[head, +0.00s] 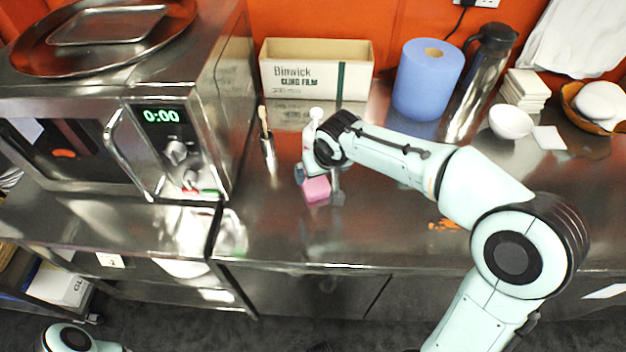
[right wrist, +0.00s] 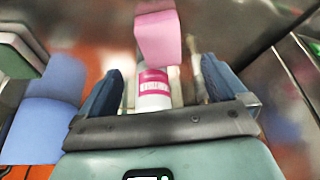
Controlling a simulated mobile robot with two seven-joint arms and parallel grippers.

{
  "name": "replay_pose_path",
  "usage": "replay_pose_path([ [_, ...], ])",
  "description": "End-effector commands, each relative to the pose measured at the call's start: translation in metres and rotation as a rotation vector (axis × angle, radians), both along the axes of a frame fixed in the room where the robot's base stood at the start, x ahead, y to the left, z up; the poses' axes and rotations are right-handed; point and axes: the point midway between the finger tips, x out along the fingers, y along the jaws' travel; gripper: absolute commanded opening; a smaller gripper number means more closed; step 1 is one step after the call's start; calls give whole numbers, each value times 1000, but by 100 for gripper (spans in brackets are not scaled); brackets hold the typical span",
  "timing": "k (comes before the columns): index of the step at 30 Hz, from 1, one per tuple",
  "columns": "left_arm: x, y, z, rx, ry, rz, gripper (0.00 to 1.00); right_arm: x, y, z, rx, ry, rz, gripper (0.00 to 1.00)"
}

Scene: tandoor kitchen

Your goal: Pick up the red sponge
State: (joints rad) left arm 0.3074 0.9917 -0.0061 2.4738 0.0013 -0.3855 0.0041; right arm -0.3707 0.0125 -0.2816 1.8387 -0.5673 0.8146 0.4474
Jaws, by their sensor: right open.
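The sponge (head: 317,190) looks pinkish red and is a small block on the steel counter, right of the microwave. In the right wrist view the sponge (right wrist: 157,42) shows at the top centre, in line with the gap between my fingers. My right gripper (head: 319,184) is open, with one finger at each side of the sponge in the head view. I cannot tell whether the fingers touch the sponge. My left gripper is not in view.
A white bottle (right wrist: 152,88) with a pink label stands behind the gripper. A slim metal holder (head: 268,150) with a brush-like handle is to its left. The microwave (head: 150,130), film box (head: 316,72), blue roll (head: 428,78) and flask (head: 480,85) surround the area. The front counter is mostly clear.

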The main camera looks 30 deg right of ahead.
Motion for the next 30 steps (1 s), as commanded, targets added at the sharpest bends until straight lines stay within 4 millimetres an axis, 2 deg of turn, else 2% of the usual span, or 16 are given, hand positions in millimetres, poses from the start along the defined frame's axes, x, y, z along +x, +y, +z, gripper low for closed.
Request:
replay_pose_path([
  [3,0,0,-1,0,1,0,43,7,-1,-18,-1,3,1,99],
  [10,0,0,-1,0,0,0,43,13,-2,-33,1,1,1,99],
  [18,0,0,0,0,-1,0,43,26,-4,-69,-1,2,1,99],
  [21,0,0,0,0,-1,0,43,29,-4,-76,0,0,0,99],
  [28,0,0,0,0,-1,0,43,30,-5,-76,1,-1,0,99],
  [30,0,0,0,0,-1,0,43,30,-5,-76,1,-1,0,76],
])
